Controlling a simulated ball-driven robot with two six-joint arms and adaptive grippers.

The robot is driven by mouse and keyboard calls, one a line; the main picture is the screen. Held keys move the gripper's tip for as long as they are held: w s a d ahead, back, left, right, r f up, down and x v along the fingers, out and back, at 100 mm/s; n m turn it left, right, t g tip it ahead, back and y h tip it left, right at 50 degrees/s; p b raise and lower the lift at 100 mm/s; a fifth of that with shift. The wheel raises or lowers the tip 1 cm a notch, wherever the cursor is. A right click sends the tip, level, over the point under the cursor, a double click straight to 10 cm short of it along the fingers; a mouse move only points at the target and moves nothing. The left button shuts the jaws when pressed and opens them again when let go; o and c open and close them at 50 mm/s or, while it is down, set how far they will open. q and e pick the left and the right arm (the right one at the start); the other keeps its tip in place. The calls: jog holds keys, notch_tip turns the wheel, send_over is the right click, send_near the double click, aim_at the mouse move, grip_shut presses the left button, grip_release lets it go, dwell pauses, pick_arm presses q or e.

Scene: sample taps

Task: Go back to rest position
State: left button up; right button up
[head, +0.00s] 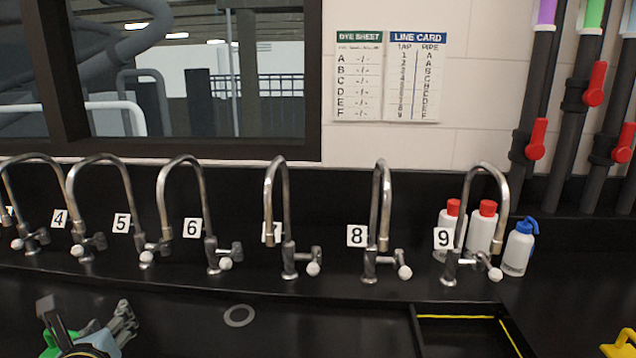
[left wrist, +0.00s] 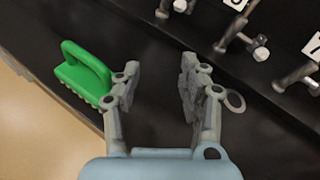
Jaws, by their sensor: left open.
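My left gripper (head: 88,318) is at the lower left of the head view, above the black bench top. In the left wrist view the left gripper (left wrist: 158,78) is open, with nothing between its fingers. A row of curved metal taps with white-tipped handles stands along the back of the bench, among them the tap by label 8 (head: 381,205) and the tap by label 9 (head: 484,200). A green-handled brush (left wrist: 88,72) lies at the bench edge beside the left finger, apart from it as far as I can tell. My right gripper is not in view.
A recessed basin with a yellow line (head: 455,317) is at the lower right. White bottles (head: 482,230) and a blue-topped bottle (head: 518,250) stand behind tap 9. A yellow object (head: 620,345) is partly cut off. Pipes with red valves (head: 537,140) rise at right.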

pick_arm(q)
jog(key=s+a+n+g, duration=0.1)
jog(key=s+n+g, duration=0.4)
jog(key=s+n, duration=0.95)
jog(key=s+d+r+n+g+h, duration=0.1)
jog(key=s+d+n+g+h, duration=0.15)
jog(key=s+d+n, duration=0.35)
jog(key=s+d+r+n+g+h, duration=0.2)
jog(key=s+d+n+h, duration=0.1)
jog(key=s+n, duration=0.5)
notch_tip(320, 180, down, 37)
jog(key=s+a+g+b, duration=0.2)
jog(key=a+b, duration=0.1)
jog(key=b, duration=0.7)
jog(key=s+f+b, duration=0.7)
jog(key=s+f, duration=1.1)
jog(key=f, duration=0.4)
jog(key=shift+a+g, duration=0.2)
jog(key=shift+g, duration=0.25)
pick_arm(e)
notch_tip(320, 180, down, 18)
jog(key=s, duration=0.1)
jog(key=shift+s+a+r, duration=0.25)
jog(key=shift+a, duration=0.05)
